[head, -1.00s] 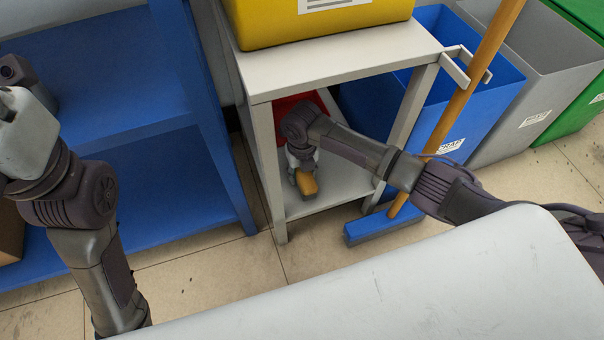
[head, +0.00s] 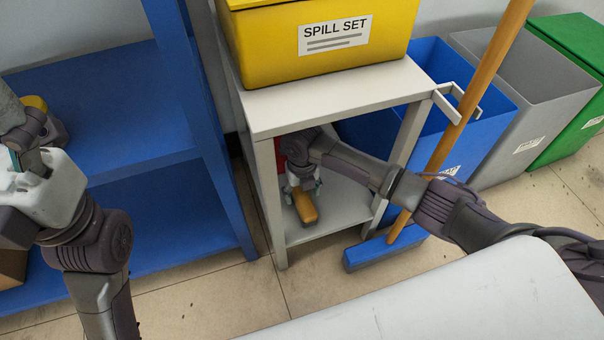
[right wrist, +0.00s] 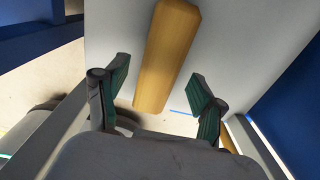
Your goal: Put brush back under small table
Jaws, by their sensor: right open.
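The brush (head: 305,208), with a yellow-brown wooden handle, is on the lower shelf (head: 345,215) of the small grey table (head: 345,95). In the right wrist view, the brush handle (right wrist: 168,55) lies ahead of and between the spread green-padded fingers (right wrist: 160,95), with gaps on both sides. The right gripper is open. My left gripper (head: 30,160) is at the left edge beside the blue shelf unit, and its fingers do not show clearly.
A yellow spill set box (head: 270,45) stands on the small table. A broom (head: 462,110) with a blue head (head: 370,252) leans at its right side. Blue, grey and green bins stand right. A red object (head: 294,148) is behind my right gripper. The blue shelf unit (head: 185,235) stands left.

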